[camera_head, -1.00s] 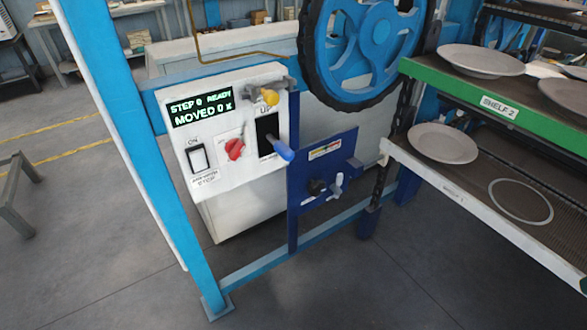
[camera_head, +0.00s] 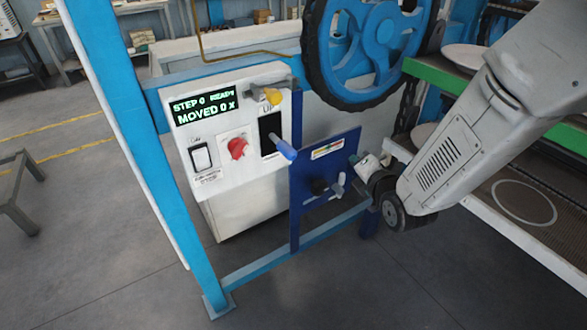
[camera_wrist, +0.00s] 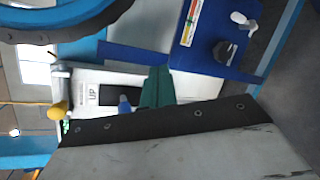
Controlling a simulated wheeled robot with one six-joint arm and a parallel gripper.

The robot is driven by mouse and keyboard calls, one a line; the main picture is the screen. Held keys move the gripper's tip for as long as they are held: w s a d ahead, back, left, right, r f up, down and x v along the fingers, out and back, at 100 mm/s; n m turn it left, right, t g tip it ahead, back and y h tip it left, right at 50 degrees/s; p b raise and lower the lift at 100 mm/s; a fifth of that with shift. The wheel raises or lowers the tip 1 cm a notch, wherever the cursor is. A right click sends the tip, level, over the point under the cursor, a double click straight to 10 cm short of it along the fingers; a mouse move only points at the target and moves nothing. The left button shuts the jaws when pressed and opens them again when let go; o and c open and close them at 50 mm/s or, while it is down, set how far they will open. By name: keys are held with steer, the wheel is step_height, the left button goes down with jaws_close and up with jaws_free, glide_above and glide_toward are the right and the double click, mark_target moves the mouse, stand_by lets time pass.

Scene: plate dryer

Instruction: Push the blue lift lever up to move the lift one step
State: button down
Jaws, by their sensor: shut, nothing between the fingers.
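The blue lift lever (camera_head: 283,149) sticks out of a black slot marked UP on the white control panel. Its blue tip points down and right in the head view. The lever's blue end (camera_wrist: 124,104) also shows in the wrist view, beside the green fingers of my gripper (camera_wrist: 157,74). My gripper is shut and empty. In the head view it is right of the lever, with a gap between them, and its fingers are largely hidden.
A yellow-knobbed lever (camera_head: 272,96) sits above the slot, and a red knob (camera_head: 237,148) left of it. A dark blue plate (camera_head: 325,170) with knobs stands close by. A large blue wheel (camera_head: 372,50) is above; shelves with plates (camera_head: 468,57) are right.

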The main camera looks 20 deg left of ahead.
steer(key=s+a+f+n+t+y, duration=0.1)
steer(key=s+a+f+n+y, duration=0.6)
steer(key=s+n, duration=0.4)
steer(key=shift+s+a+f+n, duration=0.2)
steer(key=shift+a+f+n, duration=0.55)
steer(key=shift+f+n, duration=0.2)
